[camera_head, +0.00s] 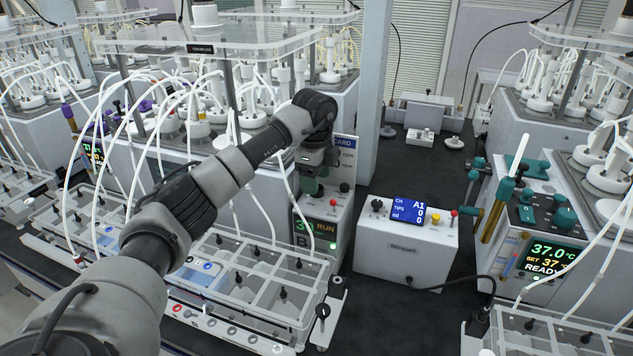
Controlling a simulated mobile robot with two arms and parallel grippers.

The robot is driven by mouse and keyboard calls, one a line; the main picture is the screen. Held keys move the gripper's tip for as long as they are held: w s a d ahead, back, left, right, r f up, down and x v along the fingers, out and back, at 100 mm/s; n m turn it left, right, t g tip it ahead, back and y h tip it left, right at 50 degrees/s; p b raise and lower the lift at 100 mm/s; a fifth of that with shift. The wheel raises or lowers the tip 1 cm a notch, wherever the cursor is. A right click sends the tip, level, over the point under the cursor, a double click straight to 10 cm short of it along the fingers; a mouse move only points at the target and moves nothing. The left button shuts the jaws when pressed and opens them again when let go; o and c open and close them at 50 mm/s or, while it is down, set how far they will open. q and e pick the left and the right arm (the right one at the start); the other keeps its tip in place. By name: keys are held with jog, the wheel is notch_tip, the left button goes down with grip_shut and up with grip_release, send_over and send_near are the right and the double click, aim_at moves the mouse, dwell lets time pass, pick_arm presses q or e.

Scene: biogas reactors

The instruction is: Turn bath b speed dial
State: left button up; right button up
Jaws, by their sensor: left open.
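I cannot tell which knob is the speed dial, and part of the top is hidden behind my gripper. My left gripper (311,186) points down over the left part of this top, close to a green part. It is open; I cannot tell if it touches anything. My right gripper is not in view.
White tubes arch around my arm, over a tray of clear compartments (250,270). A white box with a blue screen (408,211) stands to the right. Another bath unit with a 37.0 °C display (548,258) is at the far right.

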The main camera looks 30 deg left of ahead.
pick_arm(q)
notch_tip(320, 180, down, 2)
jog(key=shift+f, duration=0.25)
jog(key=c, duration=0.9)
jog(key=shift+m+p, duration=0.35)
jog(key=shift+m, duration=0.25)
jog(key=shift+w+m, duration=0.1)
jog(key=shift+m, duration=0.7)
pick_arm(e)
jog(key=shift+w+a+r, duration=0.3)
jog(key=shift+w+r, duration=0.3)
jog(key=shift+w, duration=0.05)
pick_arm(q)
jog(key=o, duration=0.9)
